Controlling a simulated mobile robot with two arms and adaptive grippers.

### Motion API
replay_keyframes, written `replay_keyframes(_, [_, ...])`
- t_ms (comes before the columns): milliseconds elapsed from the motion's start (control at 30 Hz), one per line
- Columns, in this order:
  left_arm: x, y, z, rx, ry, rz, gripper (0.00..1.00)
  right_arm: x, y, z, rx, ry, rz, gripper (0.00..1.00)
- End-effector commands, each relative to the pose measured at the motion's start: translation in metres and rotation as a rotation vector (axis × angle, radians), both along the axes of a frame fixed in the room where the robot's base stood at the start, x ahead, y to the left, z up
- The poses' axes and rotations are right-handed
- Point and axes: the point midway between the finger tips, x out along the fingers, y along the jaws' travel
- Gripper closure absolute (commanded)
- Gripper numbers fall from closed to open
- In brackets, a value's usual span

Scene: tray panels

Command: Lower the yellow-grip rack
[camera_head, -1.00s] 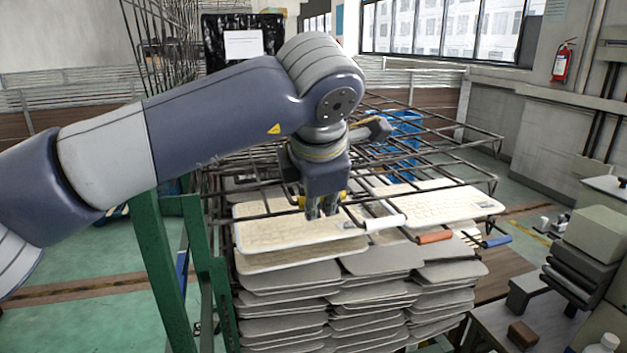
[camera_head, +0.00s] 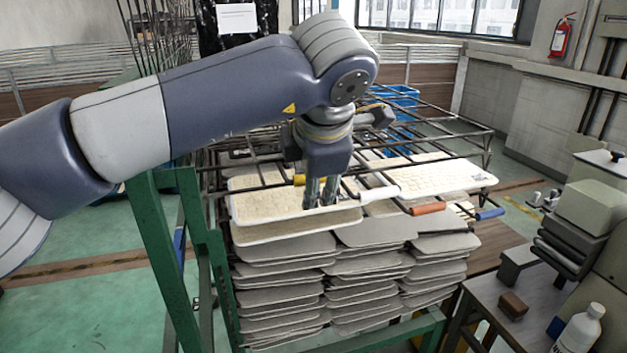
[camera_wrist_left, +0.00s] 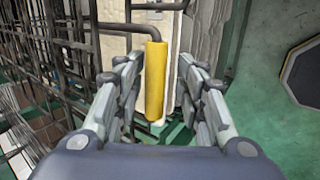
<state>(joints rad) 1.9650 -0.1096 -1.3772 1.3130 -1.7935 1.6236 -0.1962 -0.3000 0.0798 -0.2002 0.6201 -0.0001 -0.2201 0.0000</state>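The yellow grip (camera_wrist_left: 155,82) of a rack hangs from a bent dark rod and lies between my open left fingers (camera_wrist_left: 158,98) in the wrist view, with gaps on both sides. In the head view a bit of yellow (camera_head: 299,180) shows just left of my left gripper (camera_head: 321,194), whose fingers point down over the front of the racks. The dark wire rack (camera_head: 262,187) extends back from there over pale trays, partly hidden by my arm. My right gripper is not in view.
Other racks have a white grip (camera_head: 372,196), an orange grip (camera_head: 428,208) and a blue grip (camera_head: 490,213) to the right. Stacked trays (camera_head: 285,290) fill the space below. A green frame post (camera_head: 152,255) stands at left, a bench with a white bottle (camera_head: 580,330) at right.

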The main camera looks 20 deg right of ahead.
Motion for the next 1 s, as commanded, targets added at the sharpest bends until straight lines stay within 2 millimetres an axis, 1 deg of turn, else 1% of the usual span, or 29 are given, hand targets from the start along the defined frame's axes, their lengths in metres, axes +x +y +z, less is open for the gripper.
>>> replay_keyframes(167, [0.001,0.000,0.001,-0.002,-0.001,0.003,0.64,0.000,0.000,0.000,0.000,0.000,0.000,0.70])
replay_keyframes(267, [-0.001,0.001,0.005,-0.003,-0.003,0.002,0.64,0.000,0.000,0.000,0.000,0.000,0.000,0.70])
replay_keyframes(367, [-0.008,0.002,0.015,-0.003,-0.005,0.002,0.64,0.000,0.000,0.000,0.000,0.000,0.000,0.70])
replay_keyframes(733, [-0.051,0.009,0.078,-0.002,-0.005,0.001,0.64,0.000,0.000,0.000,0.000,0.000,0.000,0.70])
replay_keyframes(900, [-0.063,0.011,0.094,-0.001,-0.003,0.001,0.64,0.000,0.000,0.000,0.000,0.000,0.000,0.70])
replay_keyframes(1000, [-0.066,0.012,0.099,-0.001,-0.002,0.001,0.64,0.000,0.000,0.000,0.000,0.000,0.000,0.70])
